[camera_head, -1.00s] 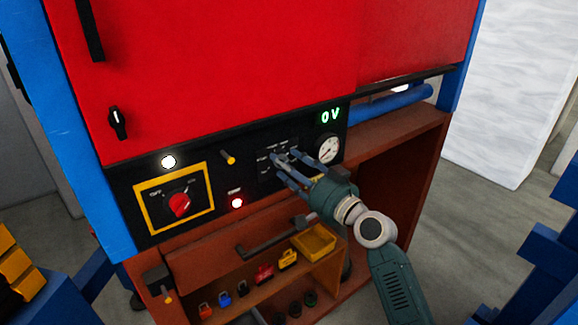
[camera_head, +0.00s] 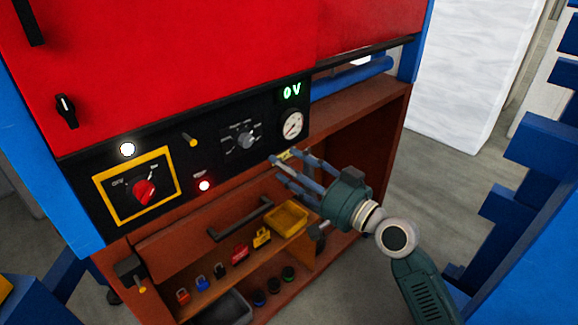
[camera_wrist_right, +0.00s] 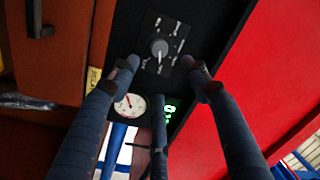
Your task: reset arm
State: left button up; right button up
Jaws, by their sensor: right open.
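My right gripper (camera_head: 290,170) is open and empty in the head view, with its fingers spread just in front of the lower right part of the control panel. In the right wrist view the open fingers (camera_wrist_right: 165,85) point at the selector knob (camera_wrist_right: 159,48), which is clear of them. The same grey selector knob (camera_head: 246,138) shows in the head view, left of the gauge and apart from my fingers. My left gripper is in neither view.
A red rotary switch (camera_head: 145,191) in a yellow frame, a gauge (camera_head: 292,124) and a green "0V" display (camera_head: 292,92) are on the black panel. Below, the brown cabinet (camera_head: 375,125) holds a yellow bin (camera_head: 287,217) and several padlocks. Grey floor lies open to the right.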

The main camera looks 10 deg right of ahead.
jog(key=w+d+f+m+g+h+b, duration=0.1)
jog(key=d+f+h, duration=0.2)
jog(key=f, duration=1)
jog(key=d+f+m+g+h, duration=0.1)
jog(key=d+f+h, duration=0.2)
jog(key=f, duration=1.1)
jog(key=s+d+f+g+h, duration=0.1)
jog(key=s+d+f, duration=0.15)
jog(key=f, duration=0.55)
jog(key=s+d+f+g+h+b, duration=0.1)
jog(key=s+f, duration=0.3)
jog(key=f, duration=0.3)
jog(key=s+d+f+g+h, duration=0.15)
jog(key=s+f, duration=0.25)
jog(key=f, duration=0.4)
jog(key=s+d+f+n+g+h+b, duration=0.1)
jog(key=s+d+f+n+g, duration=0.15)
jog(key=s+f, duration=1.05)
jog(key=s+d+f+n+g+h, duration=0.1)
jog(key=s+d+f+g, duration=0.15)
jog(key=s+f, duration=1.1)
jog(key=s+n+g, duration=0.1)
jog(key=s+g, duration=0.2)
jog(key=s, duration=1.5)
jog(key=shift+a+b, duration=0.15)
jog(key=shift+b, duration=0.15)
